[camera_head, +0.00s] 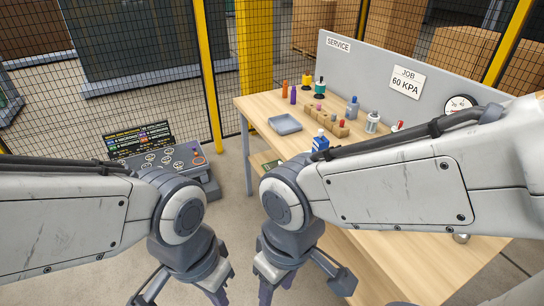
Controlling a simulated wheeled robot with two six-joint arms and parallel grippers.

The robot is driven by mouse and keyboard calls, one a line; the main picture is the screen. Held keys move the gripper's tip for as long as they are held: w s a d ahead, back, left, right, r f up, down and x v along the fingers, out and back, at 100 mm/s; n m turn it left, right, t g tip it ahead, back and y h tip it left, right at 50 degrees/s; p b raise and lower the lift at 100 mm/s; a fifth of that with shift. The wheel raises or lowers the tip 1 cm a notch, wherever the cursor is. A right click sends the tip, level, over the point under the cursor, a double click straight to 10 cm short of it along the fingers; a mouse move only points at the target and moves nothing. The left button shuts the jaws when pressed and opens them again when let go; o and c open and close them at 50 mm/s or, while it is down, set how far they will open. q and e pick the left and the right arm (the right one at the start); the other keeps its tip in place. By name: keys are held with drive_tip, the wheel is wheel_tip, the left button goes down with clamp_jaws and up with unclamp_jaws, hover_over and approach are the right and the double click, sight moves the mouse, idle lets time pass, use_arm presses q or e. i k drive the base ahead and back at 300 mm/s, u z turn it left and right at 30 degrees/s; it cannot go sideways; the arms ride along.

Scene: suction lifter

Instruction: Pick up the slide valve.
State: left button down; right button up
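I cannot tell for certain which item is the slide valve. Several small fittings stand on the wooden table (256,104). A silver cylindrical fitting (372,122) and a blue-grey fitting (352,108) stand near the grey back panel. A wooden holder (338,131) carries several small coloured pieces. My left gripper (183,298) hangs at the bottom, left of the table, open and empty. My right gripper (303,292) is at the bottom centre, open and empty, its fingers partly cut off by the picture edge. Both are well apart from the fittings. My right arm hides part of the tabletop.
A shallow grey tray (285,124) lies near the table's left edge. Orange (285,89) and purple (293,95) cylinders stand behind it. A blue bottle (320,140) stands near the front edge. A control console (158,160) stands left. A panel with a gauge (460,103) bounds the table's back.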

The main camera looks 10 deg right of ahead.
sight(318, 144)
drive_tip(key=u, duration=0.95)
drive_tip(key=i, duration=1.45)
drive_tip(key=z, duration=1)
drive_tip(key=i, duration=0.85)
drive_tip(key=z, duration=1.1)
drive_tip(key=i, duration=0.25)
drive_tip(key=z, duration=0.1)
